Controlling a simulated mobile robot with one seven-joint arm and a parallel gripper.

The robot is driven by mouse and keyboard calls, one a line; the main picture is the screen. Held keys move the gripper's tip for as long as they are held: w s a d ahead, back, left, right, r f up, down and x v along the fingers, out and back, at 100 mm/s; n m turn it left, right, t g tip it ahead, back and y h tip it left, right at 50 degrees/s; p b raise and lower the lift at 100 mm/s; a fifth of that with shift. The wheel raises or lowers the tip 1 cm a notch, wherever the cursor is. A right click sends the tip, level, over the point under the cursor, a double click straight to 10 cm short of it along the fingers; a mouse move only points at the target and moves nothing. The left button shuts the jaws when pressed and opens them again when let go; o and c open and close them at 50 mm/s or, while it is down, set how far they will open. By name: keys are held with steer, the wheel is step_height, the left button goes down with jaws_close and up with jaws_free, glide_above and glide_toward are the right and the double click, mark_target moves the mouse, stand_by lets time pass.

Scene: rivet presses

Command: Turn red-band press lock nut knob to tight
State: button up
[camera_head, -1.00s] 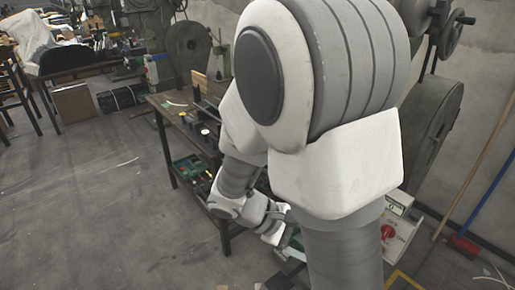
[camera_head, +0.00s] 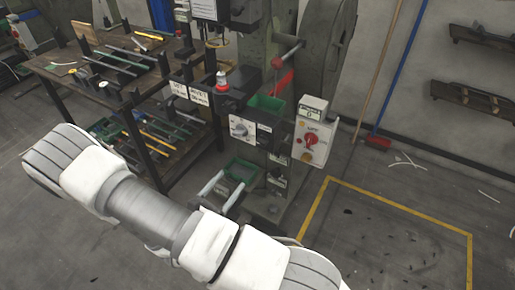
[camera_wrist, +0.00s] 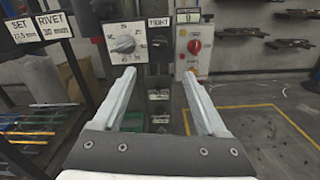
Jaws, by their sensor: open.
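The press (camera_head: 268,40) stands right of the workbench in the head view, with a red patch (camera_head: 282,84) on it. Its front carries a pale panel with a grey dial knob (camera_head: 238,129); the dial knob is also large in the wrist view (camera_wrist: 124,44). Right of it in the wrist view is a label reading TIGHT (camera_wrist: 159,22), with a small dark knob (camera_wrist: 158,41) below it; I cannot read its pointer. My gripper (camera_wrist: 159,73) is open and empty, its fingers spread below and in front of the dark knob. In the head view my gripper (camera_head: 222,190) is low before the press.
A control box (camera_head: 312,138) with a red rotary switch is right of the dials. A green bin (camera_head: 266,104) sits above them, another green tray (camera_head: 241,172) below. The workbench (camera_head: 140,75) with tools is at left.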

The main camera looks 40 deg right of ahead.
mark_target(260, 144)
steer(key=b+x, duration=0.1)
steer(key=x, duration=1.6)
steer(key=shift+w+d, duration=0.1)
steer(key=shift+d, duration=0.05)
jaws_close()
